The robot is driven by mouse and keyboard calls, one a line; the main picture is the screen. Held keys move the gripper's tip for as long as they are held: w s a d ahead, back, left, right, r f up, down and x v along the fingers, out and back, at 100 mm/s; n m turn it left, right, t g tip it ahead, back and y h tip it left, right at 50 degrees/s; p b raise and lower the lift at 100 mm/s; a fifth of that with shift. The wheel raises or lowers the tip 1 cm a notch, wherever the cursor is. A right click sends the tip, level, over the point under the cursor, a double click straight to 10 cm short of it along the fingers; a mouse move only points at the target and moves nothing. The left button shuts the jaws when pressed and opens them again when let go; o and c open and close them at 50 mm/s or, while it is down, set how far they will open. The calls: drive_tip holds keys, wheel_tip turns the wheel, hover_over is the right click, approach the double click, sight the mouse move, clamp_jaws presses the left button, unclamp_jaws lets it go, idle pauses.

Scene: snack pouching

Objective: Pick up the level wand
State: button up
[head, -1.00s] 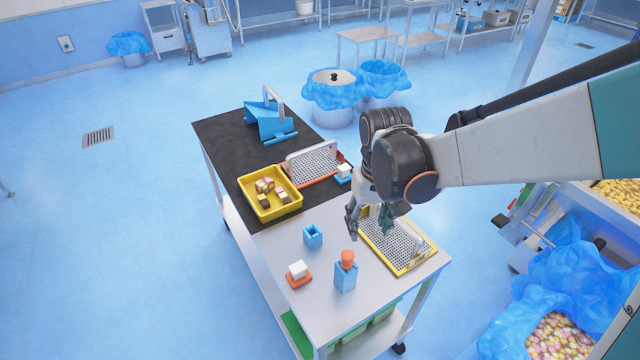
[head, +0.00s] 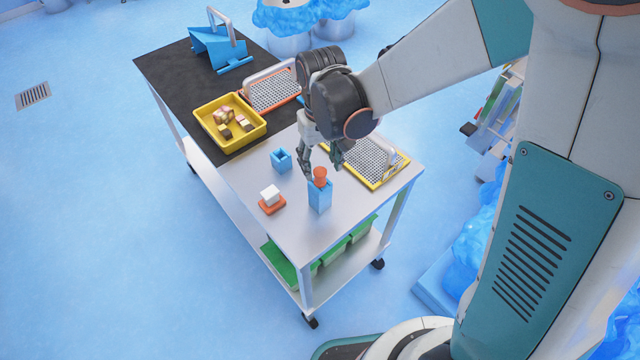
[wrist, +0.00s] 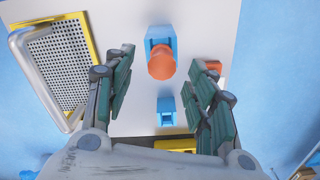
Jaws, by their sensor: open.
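The level wand appears to be the piece with an orange round top (head: 320,175) standing upright in a tall blue holder (head: 320,198) near the table's front. Its lower part is hidden in the holder. In the wrist view the orange top (wrist: 161,64) shows between the fingertips, with the blue holder (wrist: 159,36) just beyond. My gripper (head: 322,163) is open and empty, pointing down just behind and above the orange top. I see no contact, but the exact height gap is unclear.
A yellow-rimmed perforated tray (head: 402,178) with a handle lies close on the right. A yellow bin (head: 204,119) with snacks stands behind left.

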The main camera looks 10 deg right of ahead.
sight(320, 171)
wheel_tip(320, 171, down, 5)
drive_tip(key=b, duration=0.3)
drive_tip(key=shift+a, duration=0.15)
drive_tip(key=shift+c, duration=0.2)
clamp_jaws()
